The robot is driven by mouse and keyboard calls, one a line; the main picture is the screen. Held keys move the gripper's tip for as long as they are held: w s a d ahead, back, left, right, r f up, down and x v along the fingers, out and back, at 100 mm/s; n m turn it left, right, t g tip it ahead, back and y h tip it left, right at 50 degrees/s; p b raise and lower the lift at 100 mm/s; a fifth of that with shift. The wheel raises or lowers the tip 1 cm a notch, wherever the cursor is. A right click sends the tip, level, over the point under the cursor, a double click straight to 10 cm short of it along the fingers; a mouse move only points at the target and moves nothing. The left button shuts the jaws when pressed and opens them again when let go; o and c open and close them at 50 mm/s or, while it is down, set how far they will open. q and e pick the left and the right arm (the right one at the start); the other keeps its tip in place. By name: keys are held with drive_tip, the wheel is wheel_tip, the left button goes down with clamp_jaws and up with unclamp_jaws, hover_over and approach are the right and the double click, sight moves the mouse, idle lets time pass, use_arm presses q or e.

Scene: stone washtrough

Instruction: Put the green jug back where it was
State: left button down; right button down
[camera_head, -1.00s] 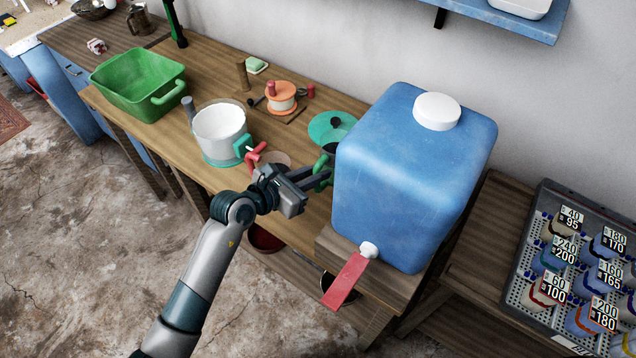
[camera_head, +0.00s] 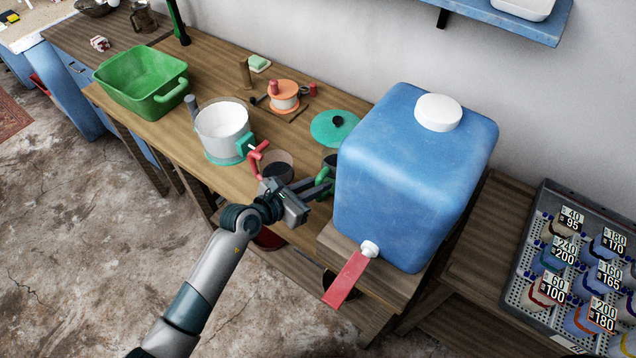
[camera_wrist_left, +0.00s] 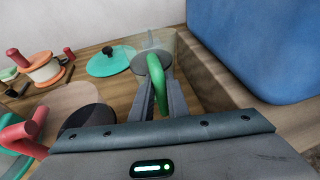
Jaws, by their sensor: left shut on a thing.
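The green jug shows in the wrist view as a clear body (camera_wrist_left: 152,55) with a green handle (camera_wrist_left: 157,82). My left gripper (camera_wrist_left: 158,92) is shut on that handle, one finger on each side. In the head view the left gripper (camera_head: 322,187) is at the left of the big blue tank (camera_head: 415,170), with the green jug handle (camera_head: 323,175) at its fingertips. The jug body is mostly hidden behind the tank there. I cannot tell whether its base touches the bench. My right gripper is not in view.
A white pot with a red tap (camera_head: 222,130) stands left of the gripper, with a dark round spot (camera_head: 276,166) under the tap. A teal lid (camera_head: 334,127) lies behind the jug. The tank's red tap lever (camera_head: 346,280) juts forward. A green basin (camera_head: 142,80) stands further left.

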use_arm(q)
drive_tip(key=shift+f, duration=0.15)
drive_tip(key=c, duration=1.7)
unclamp_jaws()
drive_tip(key=shift+r, duration=0.2)
drive_tip(key=shift+b+v, duration=1.3)
drive_tip(key=shift+v, duration=4.65)
